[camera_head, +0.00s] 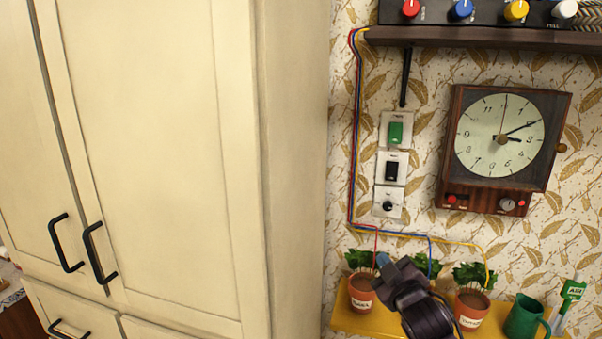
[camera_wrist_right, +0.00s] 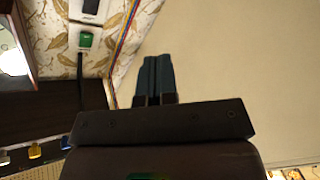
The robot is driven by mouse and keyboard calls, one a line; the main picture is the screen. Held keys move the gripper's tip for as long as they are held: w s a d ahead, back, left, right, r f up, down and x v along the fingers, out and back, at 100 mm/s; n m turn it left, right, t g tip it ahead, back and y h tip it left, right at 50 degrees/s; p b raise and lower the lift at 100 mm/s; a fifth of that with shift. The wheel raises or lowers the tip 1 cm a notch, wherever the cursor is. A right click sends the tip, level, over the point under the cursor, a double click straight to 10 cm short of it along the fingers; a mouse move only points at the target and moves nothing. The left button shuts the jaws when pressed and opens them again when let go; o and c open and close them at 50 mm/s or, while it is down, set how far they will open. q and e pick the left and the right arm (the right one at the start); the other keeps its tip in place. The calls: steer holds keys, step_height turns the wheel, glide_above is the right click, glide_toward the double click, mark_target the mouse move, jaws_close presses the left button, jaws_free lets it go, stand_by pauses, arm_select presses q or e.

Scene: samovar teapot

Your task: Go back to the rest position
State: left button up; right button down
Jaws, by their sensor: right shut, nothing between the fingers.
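My right gripper (camera_head: 383,262) is at the bottom of the head view, in front of the potted plants and below the wall switches. Its two fingers are closed together with nothing between them. The right wrist view also shows the shut fingers (camera_wrist_right: 154,78), pointing along the cream cabinet side (camera_wrist_right: 230,70). The fingers appear apart from the switches. My left gripper is not in view.
A tall cream cabinet (camera_head: 160,130) fills the left. On the wall are a green switch (camera_head: 396,133), a black switch (camera_head: 392,171), a knob (camera_head: 388,205) and a clock (camera_head: 500,135). A yellow shelf (camera_head: 345,321) holds plants and a green mug (camera_head: 524,318).

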steer(key=s+d+f+m+g+h, duration=0.1)
steer(key=s+d+f+m+g, duration=0.2)
steer(key=s+f, duration=1)
steer(key=s+d+f+m+g+h, duration=0.2)
steer(key=s+d+f+m, duration=0.4)
steer(key=s+f, duration=0.8)
steer(key=s+g, duration=0.1)
steer(key=s, duration=0.4)
steer(key=shift+s+d+f, duration=0.15)
steer(key=shift+s+f, duration=0.1)
steer(key=shift+f, duration=0.05)
steer(key=shift+d, duration=0.1)
